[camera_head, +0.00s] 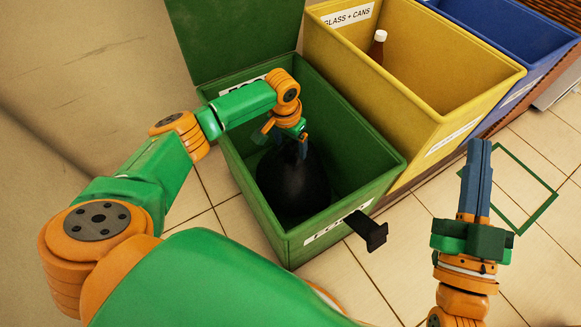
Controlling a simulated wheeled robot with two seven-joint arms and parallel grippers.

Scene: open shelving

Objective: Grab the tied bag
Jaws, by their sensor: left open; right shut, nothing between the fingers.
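A black tied bag (293,187) stands inside the green bin (355,190), near its left side, with its neck pointing up. My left gripper (302,148) reaches down into the bin at the bag's top. It is open, with its blue fingers at the neck; whether they touch the bag cannot be told.
The green bin's lid (235,40) stands open behind it. A black pedal (368,232) juts from its front. A yellow bin (440,95) holding a bottle (378,46) and a blue bin (520,38) adjoin it. A green square outline (540,180) marks clear floor at right.

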